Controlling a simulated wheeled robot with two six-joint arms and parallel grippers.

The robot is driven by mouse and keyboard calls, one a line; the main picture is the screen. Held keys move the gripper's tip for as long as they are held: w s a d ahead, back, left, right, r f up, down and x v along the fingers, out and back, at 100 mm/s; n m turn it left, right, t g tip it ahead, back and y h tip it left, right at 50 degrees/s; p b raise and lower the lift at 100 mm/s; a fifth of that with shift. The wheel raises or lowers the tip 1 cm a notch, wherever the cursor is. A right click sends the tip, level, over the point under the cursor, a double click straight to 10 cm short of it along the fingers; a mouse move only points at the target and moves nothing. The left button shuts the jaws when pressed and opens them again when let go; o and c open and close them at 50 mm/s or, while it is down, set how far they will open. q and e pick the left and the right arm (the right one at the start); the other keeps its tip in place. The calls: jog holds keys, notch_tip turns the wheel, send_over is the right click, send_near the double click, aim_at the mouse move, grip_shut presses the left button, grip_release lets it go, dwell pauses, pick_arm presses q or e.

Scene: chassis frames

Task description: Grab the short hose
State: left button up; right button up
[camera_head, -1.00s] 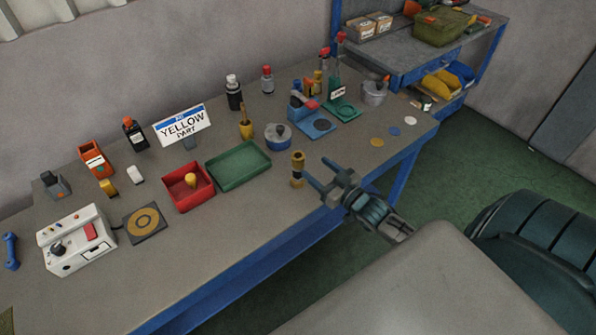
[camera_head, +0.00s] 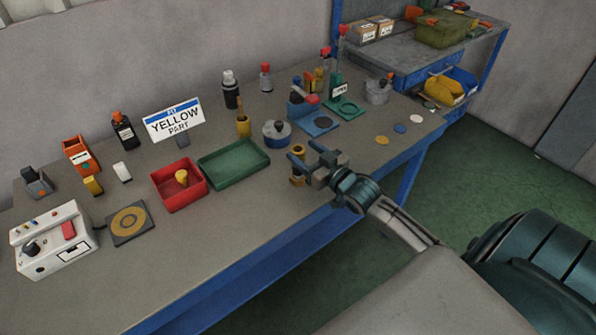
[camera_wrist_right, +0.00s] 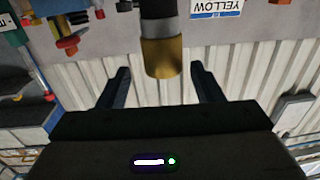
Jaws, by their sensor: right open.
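The short hose (camera_head: 297,180), with brass-coloured ends and a dark middle, stands upright near the front edge of the bench. My right gripper (camera_head: 304,154) is at the hose, and its fingers hide the hose's upper part in the head view. In the right wrist view the hose (camera_wrist_right: 162,57) shows between the two open fingers (camera_wrist_right: 160,72), with a visible gap on each side. My left gripper is in neither view.
A green tray (camera_head: 236,178) and a red bin (camera_head: 163,194) with a yellow part lie left of the hose. A blue-and-grey round pot (camera_head: 277,136) stands just behind it. Coloured discs (camera_head: 400,128) lie to the right. The bench front between bin and hose is clear.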

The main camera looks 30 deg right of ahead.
aim_at(295, 147)
jog(key=shift+w+a+f+b, duration=0.1)
jog(key=shift+w+a+b, duration=0.15)
jog(key=shift+w, duration=0.5)
jog(key=shift+w+a+f+b, duration=0.1)
jog(key=shift+w+b, duration=0.2)
jog(key=shift+w, duration=0.5)
jog(key=shift+w+a+b, duration=0.2)
jog(key=shift+w+b, duration=0.05)
jog(key=shift+w, duration=0.5)
jog(key=shift+s, duration=0.1)
grip_shut()
